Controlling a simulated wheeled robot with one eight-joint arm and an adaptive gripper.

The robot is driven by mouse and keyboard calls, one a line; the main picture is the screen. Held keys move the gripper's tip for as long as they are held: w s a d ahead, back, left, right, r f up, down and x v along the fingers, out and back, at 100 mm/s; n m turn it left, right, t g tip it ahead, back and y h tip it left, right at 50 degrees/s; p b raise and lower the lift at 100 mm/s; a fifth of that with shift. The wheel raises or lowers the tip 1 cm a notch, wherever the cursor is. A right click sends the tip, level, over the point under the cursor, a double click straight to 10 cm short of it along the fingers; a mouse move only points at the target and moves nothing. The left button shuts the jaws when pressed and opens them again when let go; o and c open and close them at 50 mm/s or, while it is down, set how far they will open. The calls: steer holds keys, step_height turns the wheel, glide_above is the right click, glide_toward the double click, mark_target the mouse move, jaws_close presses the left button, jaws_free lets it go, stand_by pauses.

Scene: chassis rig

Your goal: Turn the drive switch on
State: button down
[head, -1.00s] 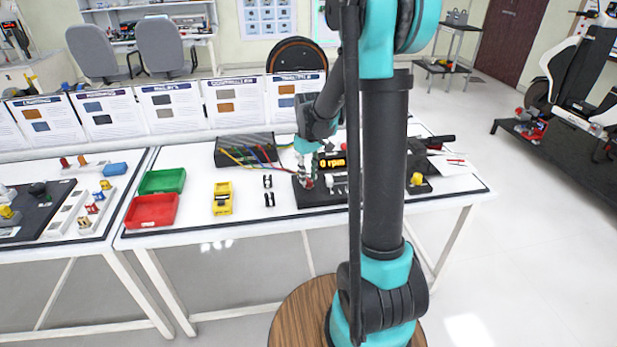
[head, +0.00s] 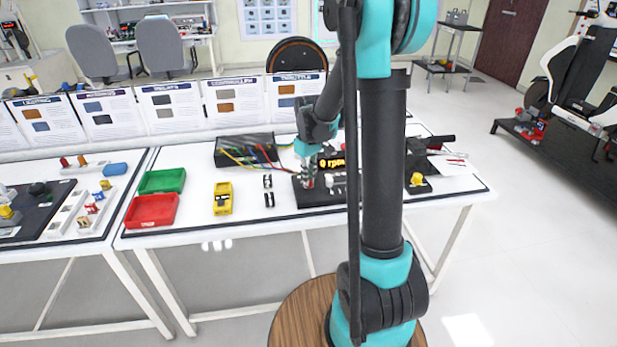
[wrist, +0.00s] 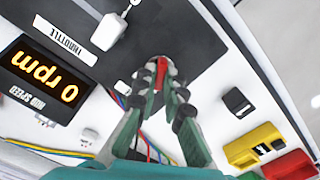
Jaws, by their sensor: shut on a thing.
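The red drive switch (wrist: 162,66) stands on the dark control panel in the wrist view. My gripper (wrist: 160,82) is closed around it, with a finger on each side, and the fingers hide much of its base. In the head view my gripper (head: 308,182) is down at the left part of the black rig panel (head: 318,196). The rpm display (wrist: 43,76) reads "0 rpm" and is lit orange. Whether the switch is on or off cannot be told.
A white throttle lever (wrist: 108,32) stands close to my gripper. Loose coloured wires (head: 250,155) lie behind it.

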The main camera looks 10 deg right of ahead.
steer(key=shift+m, duration=0.3)
steer(key=m, duration=1.1)
steer(key=shift+m, duration=0.3)
stand_by(0.4)
steer(key=c, duration=1.6)
jaws_free()
